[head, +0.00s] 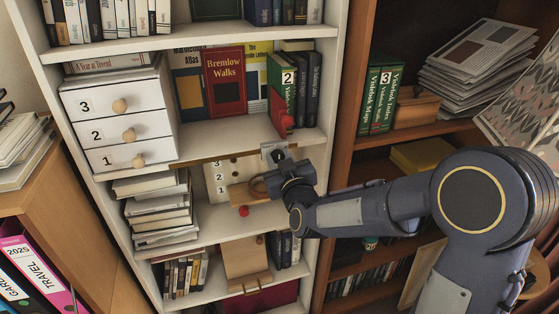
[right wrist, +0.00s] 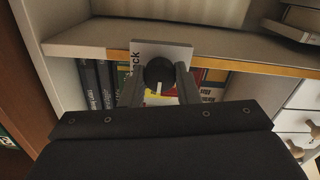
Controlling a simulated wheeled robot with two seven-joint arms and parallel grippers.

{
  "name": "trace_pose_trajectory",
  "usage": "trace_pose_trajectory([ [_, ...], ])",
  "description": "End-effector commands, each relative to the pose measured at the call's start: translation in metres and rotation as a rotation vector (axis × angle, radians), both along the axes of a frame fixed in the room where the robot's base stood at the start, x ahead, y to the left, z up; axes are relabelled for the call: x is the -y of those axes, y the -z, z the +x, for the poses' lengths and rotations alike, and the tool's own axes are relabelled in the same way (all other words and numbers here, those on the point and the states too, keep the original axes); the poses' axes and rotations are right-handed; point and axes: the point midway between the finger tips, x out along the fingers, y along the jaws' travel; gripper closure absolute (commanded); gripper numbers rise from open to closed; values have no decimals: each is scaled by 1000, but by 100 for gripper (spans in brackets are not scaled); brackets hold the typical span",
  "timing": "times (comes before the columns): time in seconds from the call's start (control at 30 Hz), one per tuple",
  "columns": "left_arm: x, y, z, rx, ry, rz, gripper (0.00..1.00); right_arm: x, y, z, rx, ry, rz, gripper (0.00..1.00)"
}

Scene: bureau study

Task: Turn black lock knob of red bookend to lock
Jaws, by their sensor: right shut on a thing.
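The black lock knob (right wrist: 160,72) is round with a white mark. It sits in front of a pale plate (right wrist: 178,50) with partly covered lettering at the shelf edge. My right gripper (right wrist: 160,80) has one finger on each side of the knob and is shut on it. In the head view my right gripper (head: 277,162) reaches up to the plate (head: 273,148) and hides the knob. A red piece (head: 287,122), seemingly the red bookend, stands beside green and dark books on the shelf just above. My left gripper is not in view.
The white bookcase holds a numbered drawer box (head: 115,115), the red Bremlow Walks book (head: 225,80) and a stack of books (head: 160,215). A wooden block (head: 247,192) and a red ball (head: 244,211) lie below the plate. A brown bookcase (head: 340,125) stands close at right.

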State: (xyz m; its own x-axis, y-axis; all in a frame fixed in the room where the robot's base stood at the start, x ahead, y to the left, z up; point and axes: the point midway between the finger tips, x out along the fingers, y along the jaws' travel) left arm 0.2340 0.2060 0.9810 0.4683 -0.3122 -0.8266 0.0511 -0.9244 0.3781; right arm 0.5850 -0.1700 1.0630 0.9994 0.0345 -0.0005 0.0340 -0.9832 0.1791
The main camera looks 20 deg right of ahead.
Motion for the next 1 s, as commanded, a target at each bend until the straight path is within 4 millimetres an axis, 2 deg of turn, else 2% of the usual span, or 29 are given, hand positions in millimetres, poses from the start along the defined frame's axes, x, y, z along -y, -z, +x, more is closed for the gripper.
trace_pose_trajectory([
  [0.37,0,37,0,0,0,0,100,1,5,0,-3,0,212,94],
  [1.0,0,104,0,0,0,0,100,1,4,0,-25,0,817,94],
])
